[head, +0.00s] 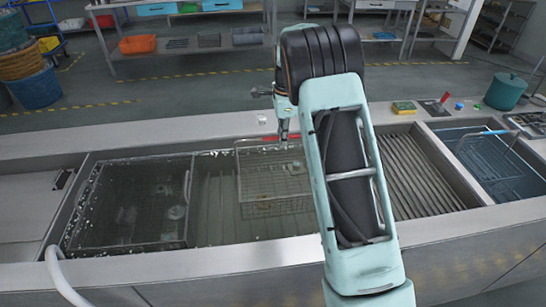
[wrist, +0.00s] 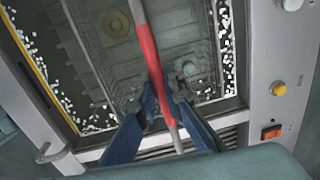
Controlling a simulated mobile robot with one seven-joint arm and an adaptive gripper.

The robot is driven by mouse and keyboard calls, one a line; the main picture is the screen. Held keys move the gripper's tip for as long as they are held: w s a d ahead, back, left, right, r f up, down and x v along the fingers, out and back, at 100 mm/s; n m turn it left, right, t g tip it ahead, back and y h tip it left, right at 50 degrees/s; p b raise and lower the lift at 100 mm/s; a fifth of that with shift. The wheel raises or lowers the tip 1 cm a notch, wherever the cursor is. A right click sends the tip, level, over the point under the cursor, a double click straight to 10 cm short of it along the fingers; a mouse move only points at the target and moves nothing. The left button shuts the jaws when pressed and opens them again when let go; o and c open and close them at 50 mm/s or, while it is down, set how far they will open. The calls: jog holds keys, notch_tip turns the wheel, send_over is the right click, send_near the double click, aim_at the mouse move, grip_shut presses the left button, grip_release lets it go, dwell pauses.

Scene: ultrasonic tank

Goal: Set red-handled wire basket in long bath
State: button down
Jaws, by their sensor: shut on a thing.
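The red-handled wire basket (head: 272,183) is over the middle of the long bath (head: 215,155), level and inside its outline in the head view. Its red handle (head: 268,139) is at the top. My gripper (head: 285,138) is above the basket, shut on this handle. In the wrist view the red handle (wrist: 147,50) runs between the two blue fingers of my gripper (wrist: 163,98), with basket mesh below. I cannot tell whether the basket touches the bath floor. My arm hides the bath just right of the basket.
Another wire basket (head: 130,205) lies in the left part of the bath, in bubbly water. The ribbed right part (head: 430,175) is empty. A blue-handled basket (head: 490,155) sits in a smaller tank at right. A yellow sponge (head: 403,107) and a teal pot (head: 505,92) stand on the back ledge.

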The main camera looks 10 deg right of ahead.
notch_tip(320, 180, down, 6)
jog(key=shift+p, duration=0.35)
jog(key=c, duration=2)
grip_release()
jog(key=shift+c, duration=0.2)
notch_tip(320, 180, up, 12)
jog(key=s+b, duration=0.1)
jog(key=shift+d, duration=0.1)
